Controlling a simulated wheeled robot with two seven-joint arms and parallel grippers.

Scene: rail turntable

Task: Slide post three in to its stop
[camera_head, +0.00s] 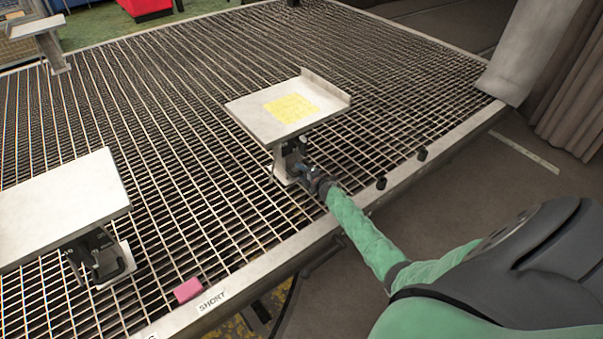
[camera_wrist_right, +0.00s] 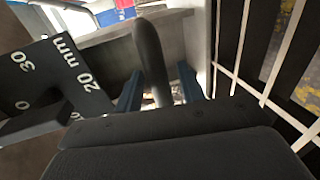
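A post with a pale top plate (camera_head: 270,118) bearing a yellow patch stands upright on the grating. No number is readable on it. My right gripper (camera_head: 307,172) is at the foot of this post, on its near right side, and partly hidden by its own wrist. In the right wrist view, its two blue fingers (camera_wrist_right: 160,88) stand on either side of a dark curved lever (camera_wrist_right: 148,55), with slim gaps showing, so they look open around it. A dark scale plate (camera_wrist_right: 60,75) marked "20 mm" and "30" is to the left. My left gripper is out of view.
A second post with a pale plate (camera_head: 62,205) stands at left, and another (camera_head: 40,27) at the far left. A pink block (camera_head: 187,290) lies near the "SHORT" label (camera_head: 211,301) on the front rim. Two black knobs stand on the rim right of my wrist.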

